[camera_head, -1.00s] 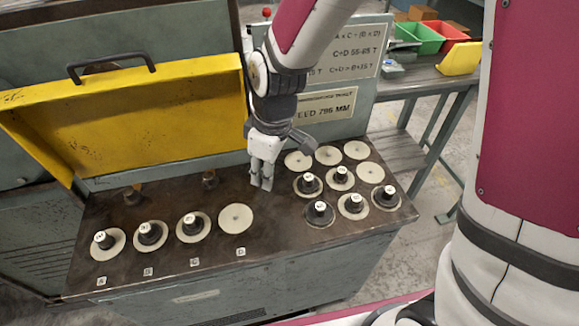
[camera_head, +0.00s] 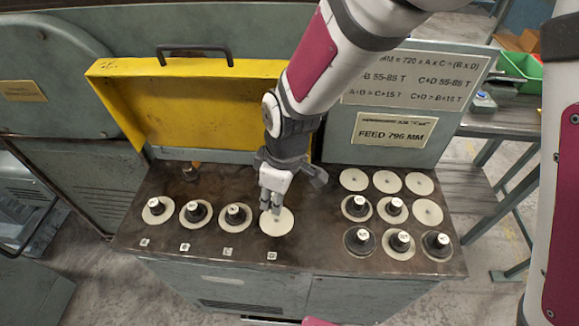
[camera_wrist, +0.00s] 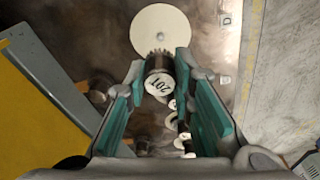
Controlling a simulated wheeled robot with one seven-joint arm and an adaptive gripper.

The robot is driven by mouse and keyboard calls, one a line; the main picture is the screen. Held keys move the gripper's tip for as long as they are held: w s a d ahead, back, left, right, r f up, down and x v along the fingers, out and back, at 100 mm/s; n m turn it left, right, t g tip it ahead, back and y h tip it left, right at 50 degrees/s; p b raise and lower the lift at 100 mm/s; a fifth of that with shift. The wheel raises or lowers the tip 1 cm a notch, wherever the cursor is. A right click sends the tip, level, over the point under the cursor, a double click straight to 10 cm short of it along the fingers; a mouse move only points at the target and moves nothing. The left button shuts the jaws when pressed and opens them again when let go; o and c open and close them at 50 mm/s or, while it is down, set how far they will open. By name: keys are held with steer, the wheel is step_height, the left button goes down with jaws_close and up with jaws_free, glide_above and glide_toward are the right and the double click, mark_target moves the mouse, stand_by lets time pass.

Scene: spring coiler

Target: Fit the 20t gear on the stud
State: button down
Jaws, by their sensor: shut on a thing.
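In the wrist view, the small dark 20t gear (camera_wrist: 159,64), with a pale label on its end, sits between the fingers of my gripper (camera_wrist: 159,70), which is shut on it. In the head view, my gripper (camera_head: 271,203) points down over the console top at the pale disc (camera_head: 279,223) by label D. The fingers hide the gear there. One upright stud (camera_head: 190,172) shows behind the row of lettered places, left of my gripper.
Gears on discs stand at A (camera_head: 157,210), B (camera_head: 196,212) and C (camera_head: 236,215). At right are several more gears (camera_head: 398,242) and bare discs (camera_head: 386,181). The raised yellow cover (camera_head: 200,115) and sign panel (camera_head: 395,130) bound the back.

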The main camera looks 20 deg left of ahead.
steer(key=shift+f+b, duration=1.4)
steer(key=shift+f, duration=1.25)
steer(key=shift+f+b, duration=0.35)
steer(key=shift+f, duration=0.2)
steer(key=c, duration=1.3)
jaws_free()
step_height(320, 180, up, 12)
steer(key=d, duration=0.2)
step_height(320, 180, up, 13)
steer(key=p, duration=0.8)
glide_above(275, 219)
steer(key=d, duration=0.2)
steer(key=shift+d, duration=0.1)
